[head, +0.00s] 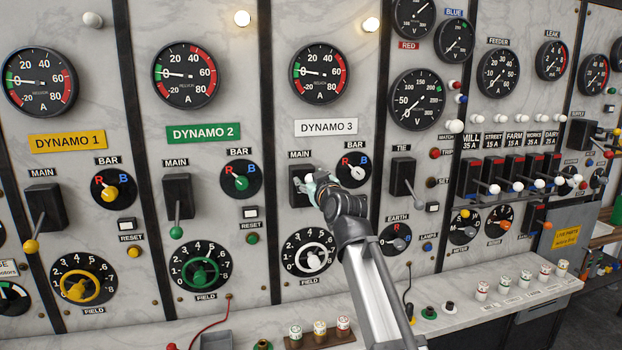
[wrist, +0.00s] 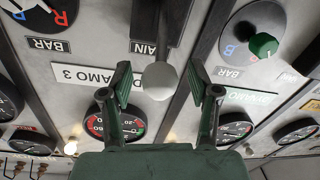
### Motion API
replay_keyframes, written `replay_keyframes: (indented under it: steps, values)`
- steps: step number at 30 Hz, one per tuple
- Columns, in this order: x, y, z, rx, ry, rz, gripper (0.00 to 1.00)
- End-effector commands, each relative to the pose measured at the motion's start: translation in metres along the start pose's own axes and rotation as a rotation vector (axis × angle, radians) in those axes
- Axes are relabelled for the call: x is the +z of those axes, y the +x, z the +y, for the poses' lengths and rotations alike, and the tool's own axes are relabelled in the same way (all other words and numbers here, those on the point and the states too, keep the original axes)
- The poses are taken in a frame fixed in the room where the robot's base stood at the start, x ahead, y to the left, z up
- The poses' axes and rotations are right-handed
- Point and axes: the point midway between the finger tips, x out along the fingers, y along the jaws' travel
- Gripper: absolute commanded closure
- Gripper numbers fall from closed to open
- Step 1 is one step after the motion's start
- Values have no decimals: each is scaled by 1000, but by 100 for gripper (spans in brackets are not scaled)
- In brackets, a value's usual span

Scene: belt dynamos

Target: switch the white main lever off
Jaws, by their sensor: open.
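The white main lever's knob (wrist: 158,80) shows large in the wrist view, below its black switch block, beside the MAIN label and the DYNAMO 3 plate, which appear upside down. My gripper (wrist: 160,76) is open, with one green finger on each side of the knob. Gaps show between the knob and both fingers. In the head view my gripper (head: 310,186) is at the black main switch block (head: 296,194) under the DYNAMO 3 plate (head: 326,127). There my gripper hides most of the lever.
The yellow main lever (head: 33,244) and green main lever (head: 176,230) hang down at left. The bar selector (head: 354,172) sits close right of my gripper, the white field wheel (head: 311,258) below it. A tie lever (head: 416,198) is further right. A shelf (head: 480,302) juts out below.

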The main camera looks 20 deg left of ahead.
Motion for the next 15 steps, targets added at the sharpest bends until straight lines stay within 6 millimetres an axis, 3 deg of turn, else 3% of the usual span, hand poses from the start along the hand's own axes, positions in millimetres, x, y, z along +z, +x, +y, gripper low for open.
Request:
replay_keyframes:
  steps: [5,6,11,15]
  values:
    - [0,0,0,0,0,0,39]
    - [0,0,0,0,0,0,46]
    - [0,0,0,0,0,0,100]
    - [0,0,0,0,0,0,100]
